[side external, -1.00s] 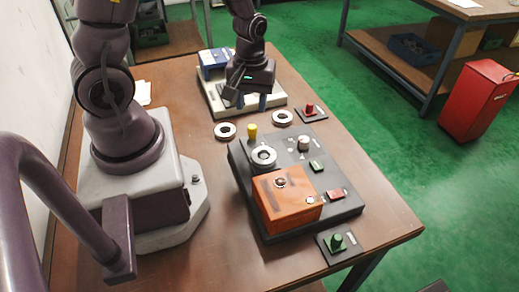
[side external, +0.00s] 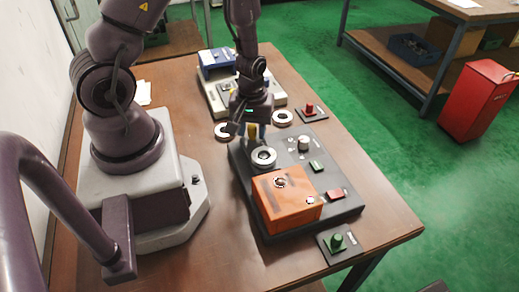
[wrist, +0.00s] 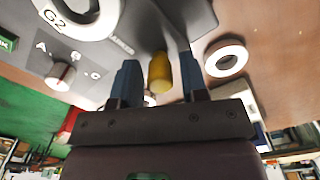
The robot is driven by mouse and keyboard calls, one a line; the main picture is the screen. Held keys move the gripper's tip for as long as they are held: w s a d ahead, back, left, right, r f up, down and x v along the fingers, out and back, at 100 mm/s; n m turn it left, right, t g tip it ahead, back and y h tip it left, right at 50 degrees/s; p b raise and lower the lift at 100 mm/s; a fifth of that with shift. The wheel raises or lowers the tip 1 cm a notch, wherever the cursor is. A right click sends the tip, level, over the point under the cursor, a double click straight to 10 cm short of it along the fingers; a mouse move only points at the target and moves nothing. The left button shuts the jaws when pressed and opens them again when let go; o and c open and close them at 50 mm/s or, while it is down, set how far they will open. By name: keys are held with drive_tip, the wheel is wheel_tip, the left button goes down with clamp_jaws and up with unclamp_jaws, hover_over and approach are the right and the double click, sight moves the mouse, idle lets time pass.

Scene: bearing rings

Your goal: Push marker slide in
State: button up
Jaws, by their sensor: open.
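The marker slide appears to be the yellow upright peg (side external: 252,130) at the far left corner of the dark panel (side external: 345,208). In the wrist view the yellow peg (wrist: 160,73) stands beside a small label that looks like "MARKER". My gripper (side external: 251,136) is open and points down at that corner. In the wrist view its two blue fingers (wrist: 157,68) stand apart, one on each side of the peg, with gaps visible. I cannot tell whether either finger touches it. The peg's slot is hidden.
A pale ring (side external: 263,157) sits on the panel close to my gripper, behind an orange box (side external: 287,200). A selector knob (side external: 304,143) stands to the right. Loose rings (side external: 283,117) lie on the table beyond the panel. A pale device (side external: 210,90) stands farther back.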

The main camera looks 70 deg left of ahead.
sight(271, 163)
drive_tip(key=c, duration=0.6)
drive_tip(key=shift+d, duration=5.65)
drive_tip(key=shift+w+d, duration=0.1)
drive_tip(key=shift+d, duration=0.2)
drive_tip(key=o, duration=0.6)
wheel_tip(271, 163, up, 7)
drive_tip(key=shift+a, duration=0.2)
